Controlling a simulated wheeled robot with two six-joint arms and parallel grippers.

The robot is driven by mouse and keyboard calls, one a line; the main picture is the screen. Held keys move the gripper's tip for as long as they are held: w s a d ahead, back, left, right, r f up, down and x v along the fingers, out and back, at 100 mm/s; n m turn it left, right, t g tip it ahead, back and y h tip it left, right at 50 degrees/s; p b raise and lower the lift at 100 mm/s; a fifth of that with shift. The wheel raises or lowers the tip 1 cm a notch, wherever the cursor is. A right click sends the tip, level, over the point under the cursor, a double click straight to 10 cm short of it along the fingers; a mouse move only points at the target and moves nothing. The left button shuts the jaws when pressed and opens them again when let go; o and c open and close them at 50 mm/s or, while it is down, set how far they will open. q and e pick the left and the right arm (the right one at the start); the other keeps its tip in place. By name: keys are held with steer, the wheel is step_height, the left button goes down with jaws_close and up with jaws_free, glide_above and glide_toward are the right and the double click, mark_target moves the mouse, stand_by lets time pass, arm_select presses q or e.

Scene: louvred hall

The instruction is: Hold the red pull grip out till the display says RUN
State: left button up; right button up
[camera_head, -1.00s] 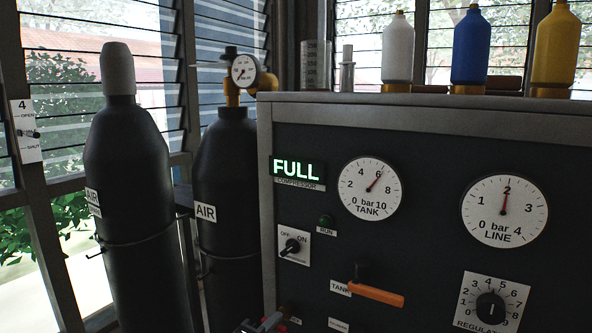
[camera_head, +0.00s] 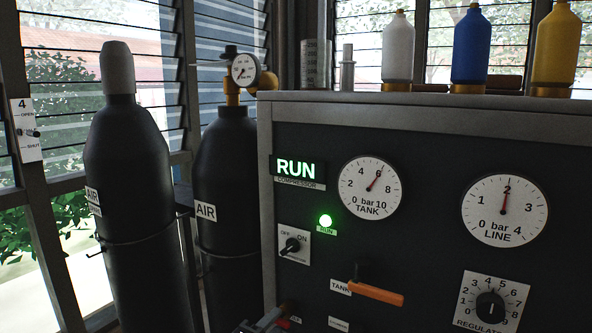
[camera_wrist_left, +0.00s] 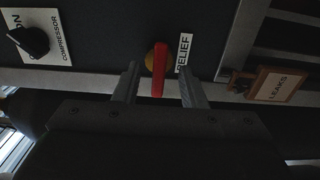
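The display (camera_head: 297,168) on the dark panel reads RUN in bright letters. The green RUN lamp (camera_head: 325,221) below it is lit. In the left wrist view the red pull grip (camera_wrist_left: 159,72) stands out beside the RELIEF label (camera_wrist_left: 184,53). My left gripper (camera_wrist_left: 158,70) is open, one finger on each side of the red grip, with a gap visible on both sides. In the head view only a bit of my left gripper (camera_head: 265,321) shows at the bottom edge, and I cannot make out the grip there. My right gripper is in neither view.
The tank gauge (camera_head: 370,188) reads about 6, the line gauge (camera_head: 505,211) about 2. An orange lever (camera_head: 376,293) sticks out from the panel. Black air cylinders (camera_head: 126,190) stand at left. A LEAKS tag (camera_wrist_left: 279,88) is right of the grip.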

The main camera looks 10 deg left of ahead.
arm_select(q)
steer(key=p+v, duration=0.1)
steer(key=v, duration=0.5)
steer(key=shift+s, duration=0.3)
steer(key=v, duration=1.7)
steer(key=shift+s, duration=0.2)
steer(key=shift+a+r, duration=0.1)
steer(key=shift+c, duration=0.2)
stand_by(1.2)
